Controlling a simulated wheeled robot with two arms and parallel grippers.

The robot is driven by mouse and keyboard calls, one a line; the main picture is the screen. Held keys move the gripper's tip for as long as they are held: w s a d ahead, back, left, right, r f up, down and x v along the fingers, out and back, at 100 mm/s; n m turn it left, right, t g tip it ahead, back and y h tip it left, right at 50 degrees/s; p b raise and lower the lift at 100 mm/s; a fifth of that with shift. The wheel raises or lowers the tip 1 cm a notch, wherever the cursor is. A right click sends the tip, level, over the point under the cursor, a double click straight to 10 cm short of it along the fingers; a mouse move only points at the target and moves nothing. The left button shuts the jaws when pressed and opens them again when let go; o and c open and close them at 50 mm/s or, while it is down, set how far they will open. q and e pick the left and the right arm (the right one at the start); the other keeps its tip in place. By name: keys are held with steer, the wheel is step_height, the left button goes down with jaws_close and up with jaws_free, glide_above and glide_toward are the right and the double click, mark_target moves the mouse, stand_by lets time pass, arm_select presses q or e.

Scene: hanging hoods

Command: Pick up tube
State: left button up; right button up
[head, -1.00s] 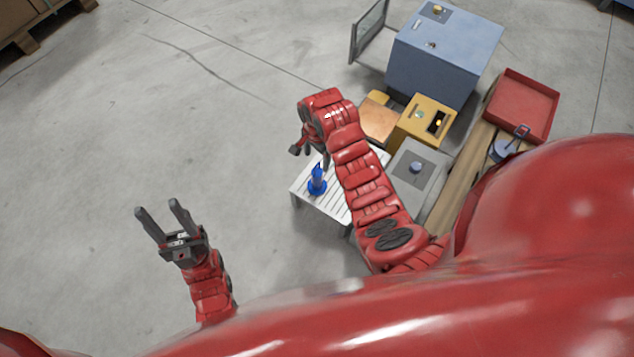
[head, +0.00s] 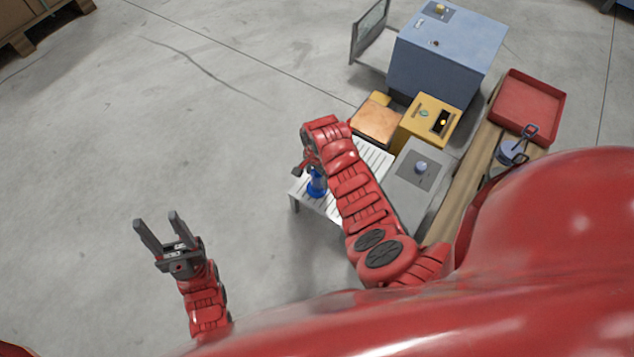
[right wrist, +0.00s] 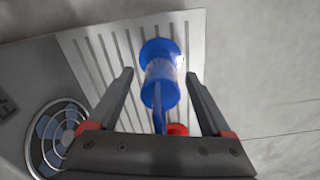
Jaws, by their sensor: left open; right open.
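The blue tube (head: 317,184) stands on the white slatted table (head: 334,207), partly hidden by my right arm in the head view. In the right wrist view the tube (right wrist: 162,82) lies between the two open fingers of my right gripper (right wrist: 162,85), with a blue round base at its far end. I cannot tell whether the fingers touch it. A small red piece (right wrist: 177,129) shows close to the palm. In the head view my right gripper (head: 308,168) is at the tube. My left gripper (head: 155,228) is open and empty, over bare floor at the left.
Right of the slatted table is a grey unit with a round knob (head: 421,167). Behind are a yellow box (head: 430,110), an orange-topped block (head: 376,122) and a blue cabinet (head: 447,62). A red tray (head: 528,103) is at the right. The floor at left is clear.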

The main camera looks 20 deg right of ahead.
steer(key=shift+r, duration=0.1)
jaws_close()
stand_by(0.4)
